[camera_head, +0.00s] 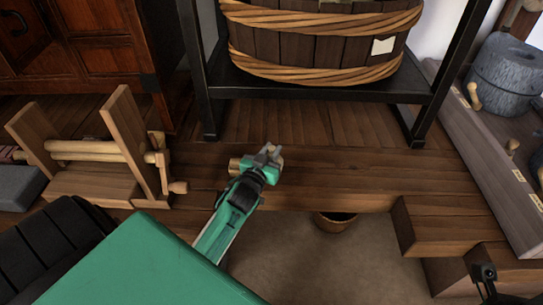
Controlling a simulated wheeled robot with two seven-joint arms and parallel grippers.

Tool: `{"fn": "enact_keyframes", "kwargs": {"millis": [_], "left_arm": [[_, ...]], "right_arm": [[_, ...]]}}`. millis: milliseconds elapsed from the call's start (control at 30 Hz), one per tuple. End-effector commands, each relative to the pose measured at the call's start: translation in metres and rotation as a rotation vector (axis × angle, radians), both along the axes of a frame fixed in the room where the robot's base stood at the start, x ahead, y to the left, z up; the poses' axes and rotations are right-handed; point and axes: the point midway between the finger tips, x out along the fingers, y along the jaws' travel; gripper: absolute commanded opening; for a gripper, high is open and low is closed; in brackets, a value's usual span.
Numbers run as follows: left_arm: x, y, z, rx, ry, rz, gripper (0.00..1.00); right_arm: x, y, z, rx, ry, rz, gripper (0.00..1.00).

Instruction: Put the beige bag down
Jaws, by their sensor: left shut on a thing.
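My left gripper (269,154) is near the middle of the view, above the front edge of the raised wooden floor. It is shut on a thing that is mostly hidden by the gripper. Only small tan bits show beside the jaws, which I take to be the beige bag (235,165). I cannot tell whether it touches the boards. A small dark part at the bottom right edge (486,274) may be my right gripper; its jaws are not clear.
A wooden tub (310,48) stands on a black rack (330,92) at the back. A wooden roller device (100,150) is at left. A wooden step (440,225) and stone quern (505,75) are at right. A small basket (334,222) sits below the floor edge.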

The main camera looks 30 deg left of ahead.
Motion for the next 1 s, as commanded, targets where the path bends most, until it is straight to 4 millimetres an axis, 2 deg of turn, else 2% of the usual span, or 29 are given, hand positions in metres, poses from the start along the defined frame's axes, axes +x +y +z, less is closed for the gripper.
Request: {"fn": "enact_keyframes", "kwargs": {"millis": [33, 167, 367, 400, 500, 833, 1000], "left_arm": [[0.0, 0.0, -0.007, -0.001, -0.002, 0.0, 0.0], [0.0, 0.0, -0.006, 0.0, -0.003, 0.0, 0.0], [0.0, 0.0, -0.008, -0.001, -0.002, 0.0, 0.0], [0.0, 0.0, -0.009, -0.001, 0.0, 0.0, 0.25], [0.0, 0.0, -0.008, 0.0, -0.001, 0.0, 0.43], [0.0, 0.0, -0.005, 0.0, -0.002, -0.001, 0.43], [-0.017, -0.003, -0.006, -0.001, 0.002, 0.0, 0.43]], "right_arm": [[-0.001, 0.0, 0.0, 0.003, -0.013, 0.0, 0.4], [-0.003, -0.001, 0.006, 0.005, -0.025, 0.0, 0.4], [-0.002, -0.001, 0.004, 0.004, -0.021, 0.0, 0.4], [-0.002, -0.001, 0.004, 0.005, -0.019, 0.001, 0.4], [-0.002, -0.001, 0.003, 0.004, -0.015, 0.001, 0.4], [-0.001, 0.0, 0.001, 0.003, -0.002, 0.0, 0.4], [-0.001, 0.0, 0.005, 0.002, -0.005, 0.001, 0.4]]}}
